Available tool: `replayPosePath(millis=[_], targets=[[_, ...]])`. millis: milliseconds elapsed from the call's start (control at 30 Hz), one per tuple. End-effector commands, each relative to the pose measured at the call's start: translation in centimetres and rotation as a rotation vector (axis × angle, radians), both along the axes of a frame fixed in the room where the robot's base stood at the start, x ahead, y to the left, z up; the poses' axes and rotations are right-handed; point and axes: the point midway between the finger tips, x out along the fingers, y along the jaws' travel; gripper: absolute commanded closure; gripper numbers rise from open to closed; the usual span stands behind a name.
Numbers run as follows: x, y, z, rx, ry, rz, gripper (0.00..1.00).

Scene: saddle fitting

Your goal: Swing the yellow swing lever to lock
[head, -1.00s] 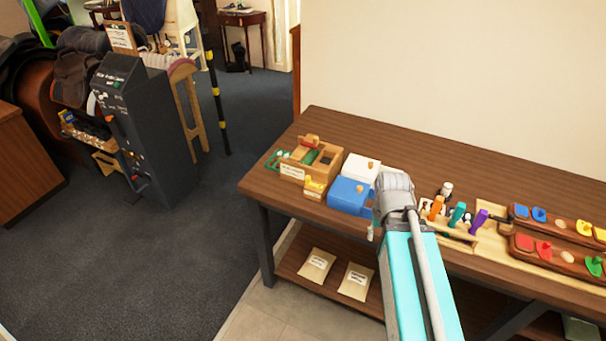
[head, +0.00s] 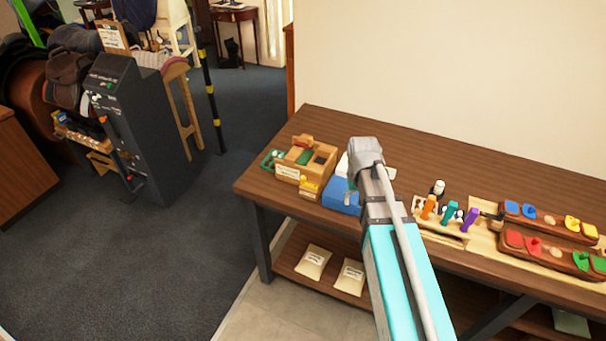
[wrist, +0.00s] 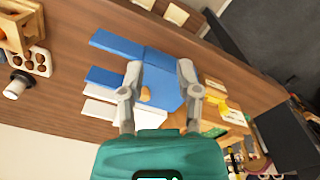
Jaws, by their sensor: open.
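A small yellow part (head: 309,186), which looks like the swing lever, sits at the front right corner of a wooden box (head: 322,170) near the table's left end. In the wrist view, the yellow part (wrist: 230,107) lies to the right of my gripper. Its exact lever position is too small to tell. My gripper (wrist: 160,68) is open, with its fingers apart above a blue box (wrist: 150,62). A tan knob (wrist: 146,95) shows between the fingers. In the head view my arm hides the fingertips and part of the blue box (head: 340,197).
A white box (wrist: 100,110) stands beside the blue one. To the right are a rack of orange, teal and purple handles (head: 450,212) and wooden trays (head: 545,240) with coloured pieces. A white-topped bottle (head: 438,188) stands behind the rack. The table's front left is clear.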

Motion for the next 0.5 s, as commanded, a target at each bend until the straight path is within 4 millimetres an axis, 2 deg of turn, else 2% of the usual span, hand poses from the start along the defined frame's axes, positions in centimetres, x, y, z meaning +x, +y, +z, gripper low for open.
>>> replayPosePath(millis=[33,200,400,500], targets=[[2.8,1.6,1.2,0.000,0.000,0.032,0.56],[8.3,6.6,3.1,0.000,0.000,0.135,0.56],[13.3,12.4,4.8,0.001,0.000,0.238,0.56],[14.9,14.5,5.3,0.001,0.000,0.275,0.56]])
